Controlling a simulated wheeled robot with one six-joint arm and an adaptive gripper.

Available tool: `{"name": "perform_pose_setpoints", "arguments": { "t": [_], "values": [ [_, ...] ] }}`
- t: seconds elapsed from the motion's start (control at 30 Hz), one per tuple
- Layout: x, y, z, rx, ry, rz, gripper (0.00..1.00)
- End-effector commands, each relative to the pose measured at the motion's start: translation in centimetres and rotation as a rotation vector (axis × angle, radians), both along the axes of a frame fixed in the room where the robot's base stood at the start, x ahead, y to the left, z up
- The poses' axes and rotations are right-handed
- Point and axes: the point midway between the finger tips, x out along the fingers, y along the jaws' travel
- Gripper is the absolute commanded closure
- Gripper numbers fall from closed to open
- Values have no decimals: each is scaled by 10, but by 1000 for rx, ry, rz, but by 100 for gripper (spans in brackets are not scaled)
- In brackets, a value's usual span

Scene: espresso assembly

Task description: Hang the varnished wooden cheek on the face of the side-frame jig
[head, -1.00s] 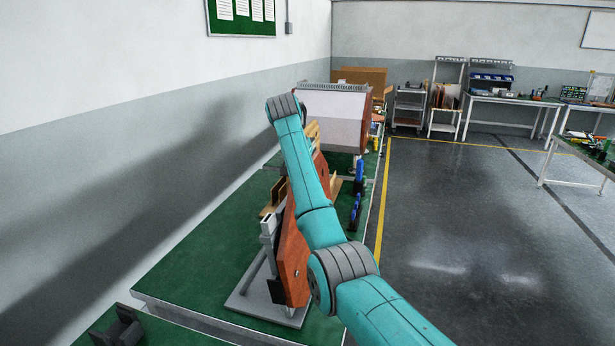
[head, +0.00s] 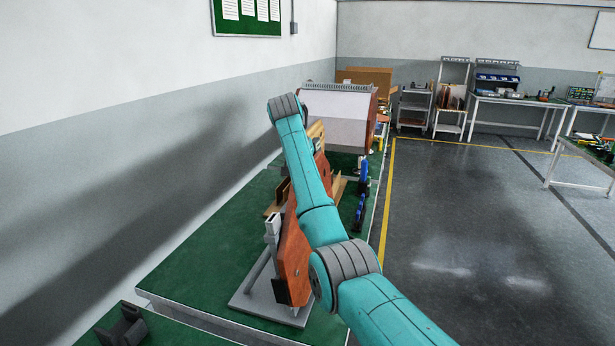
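The varnished wooden cheek (head: 293,262) is a reddish-brown panel standing upright and edge-on at the side-frame jig. My arm covers much of it, and I cannot tell whether it hangs on the jig's face or is held just off it. The side-frame jig (head: 250,296) is a grey frame on a flat base plate on the green bench; its upright shows left of the cheek. My gripper is hidden behind my teal arm, so its fingers and any hold on the cheek do not show.
A white-panelled machine (head: 335,115) with a reddish-brown side stands farther along the green bench (head: 190,262). Blue tools (head: 361,207) stand near the bench's right edge. A dark cradle (head: 124,326) lies at the bottom left. The wall is close on the left; open floor (head: 470,230) lies right.

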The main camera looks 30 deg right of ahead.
Motion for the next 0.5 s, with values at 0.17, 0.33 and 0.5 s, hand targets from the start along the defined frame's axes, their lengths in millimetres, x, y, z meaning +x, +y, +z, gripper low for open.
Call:
{"name": "perform_pose_setpoints", "arguments": {
  "t": [0.17,0.33,0.5],
  "values": [
    [0,0,2,-2,-5,0,100],
    [0,0,1,-2,-5,0,100],
    [0,0,0,-2,-4,0,57]
  ]
}}
